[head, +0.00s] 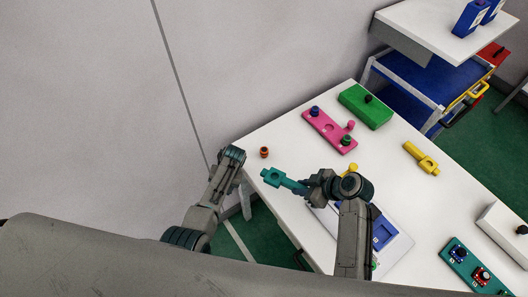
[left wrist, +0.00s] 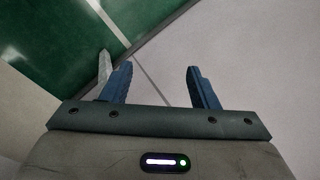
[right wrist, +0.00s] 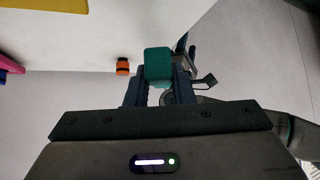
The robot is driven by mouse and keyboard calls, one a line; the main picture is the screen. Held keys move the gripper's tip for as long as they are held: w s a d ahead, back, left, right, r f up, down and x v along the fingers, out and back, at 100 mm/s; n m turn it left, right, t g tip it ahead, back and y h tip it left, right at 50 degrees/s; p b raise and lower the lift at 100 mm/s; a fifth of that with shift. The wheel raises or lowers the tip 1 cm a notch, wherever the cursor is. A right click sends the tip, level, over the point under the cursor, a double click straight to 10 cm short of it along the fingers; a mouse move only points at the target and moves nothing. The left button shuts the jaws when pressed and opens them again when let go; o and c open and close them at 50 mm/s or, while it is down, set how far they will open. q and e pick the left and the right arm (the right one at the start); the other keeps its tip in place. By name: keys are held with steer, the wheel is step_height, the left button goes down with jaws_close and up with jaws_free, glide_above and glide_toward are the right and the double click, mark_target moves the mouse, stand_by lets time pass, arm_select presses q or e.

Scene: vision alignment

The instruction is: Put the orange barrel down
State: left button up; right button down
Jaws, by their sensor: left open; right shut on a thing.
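The orange barrel (head: 264,152), with dark bands, stands upright on the white table near its left edge. In the right wrist view the barrel (right wrist: 123,66) is left of my right gripper (right wrist: 158,90), apart from it. My right gripper (head: 305,187) is shut on a teal piece (head: 276,177) with a holed end; its block-like end (right wrist: 158,62) shows between the fingers. My left gripper (head: 234,153) is just left of the barrel, off the table edge. In the left wrist view its fingers (left wrist: 160,88) are apart and empty.
A pink board (head: 328,128) with pegs, a green box (head: 366,106) and a yellow piece (head: 421,158) lie farther back on the table (head: 275,133). A blue-and-white tray (head: 399,246) is beneath my right arm. A teal board (head: 462,262) lies at the right. A wall is at the left.

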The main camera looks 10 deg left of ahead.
arm_select(q)
steer(key=w+r, duration=0.4)
steer(key=r, duration=0.2)
step_height(320, 180, up, 15)
steer(key=m+t+h, duration=0.2)
steer(key=m+h, duration=0.2)
steer(key=m, duration=0.1)
glide_above(264, 150)
steer(key=f, duration=0.6)
steer(key=shift+w+d+f, duration=0.2)
steer(key=shift+w+d, duration=0.1)
steer(key=shift+w, duration=0.1)
steer(key=f, duration=0.4)
steer(key=shift+s+a+f, duration=0.1)
steer(key=shift+s+a, duration=0.25)
steer(key=shift+f, duration=0.4)
steer(key=c, duration=1.1)
steer(key=shift+c, duration=0.2)
